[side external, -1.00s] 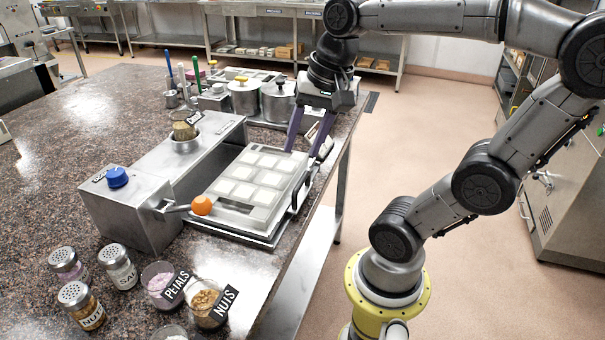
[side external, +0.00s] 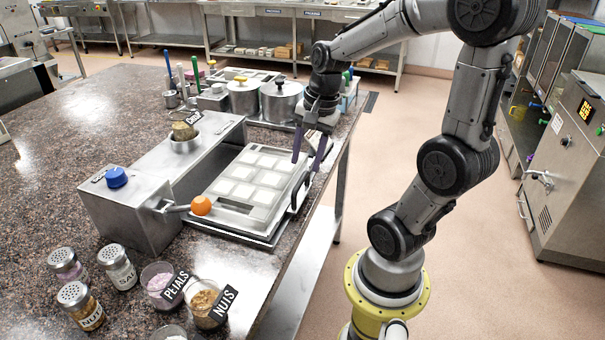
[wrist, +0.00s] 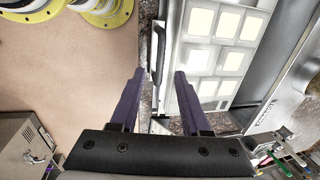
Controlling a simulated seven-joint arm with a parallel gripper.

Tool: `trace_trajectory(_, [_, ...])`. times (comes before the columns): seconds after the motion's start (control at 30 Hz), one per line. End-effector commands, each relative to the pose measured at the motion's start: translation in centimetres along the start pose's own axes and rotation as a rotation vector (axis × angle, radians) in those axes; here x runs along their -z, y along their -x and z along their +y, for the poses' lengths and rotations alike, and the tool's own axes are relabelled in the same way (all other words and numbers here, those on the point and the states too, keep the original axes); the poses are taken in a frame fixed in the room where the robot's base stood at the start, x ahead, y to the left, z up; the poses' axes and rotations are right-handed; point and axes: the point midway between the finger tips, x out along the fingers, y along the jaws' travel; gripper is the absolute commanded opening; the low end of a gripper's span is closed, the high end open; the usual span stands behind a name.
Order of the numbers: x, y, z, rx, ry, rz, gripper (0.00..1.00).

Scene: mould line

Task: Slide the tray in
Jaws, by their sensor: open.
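The tray (side external: 236,216) is a flat pale metal mould with rows of light square cells, lying on the counter beside a long steel machine (side external: 150,185). A dark bar handle (side external: 300,192) runs along the tray's right edge; it also shows in the wrist view (wrist: 158,48). My gripper (side external: 310,165) is open, fingers pointing down near the far end of the handle. In the wrist view, my gripper (wrist: 159,74) has its purple fingers apart, with the handle lined up in the gap between them. Whether the fingers touch the handle cannot be told.
An orange-ball lever (side external: 200,205) sticks out from the machine over the tray's near left corner. Steel pots (side external: 281,101) stand beyond the tray. Jars and labelled cups (side external: 207,303) sit at the near counter edge. Open floor lies to the right.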

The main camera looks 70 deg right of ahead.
Motion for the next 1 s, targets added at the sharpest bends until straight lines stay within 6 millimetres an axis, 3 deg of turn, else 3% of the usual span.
trace_trajectory(0.1, [-0.1, -2.2, 0.1, -0.004, 0.002, -0.003, 0.47])
trace_trajectory(0.3, [0.0, -4.5, 0.0, -0.001, 0.002, -0.002, 0.47])
trace_trajectory(0.7, [0.0, -5.1, 0.0, 0.0, 0.001, 0.0, 0.47])
trace_trajectory(0.97, [0.0, -5.1, 0.0, 0.001, 0.001, 0.0, 0.02])
trace_trajectory(1.0, [0.0, -5.1, 0.0, 0.001, 0.001, 0.0, 0.0])
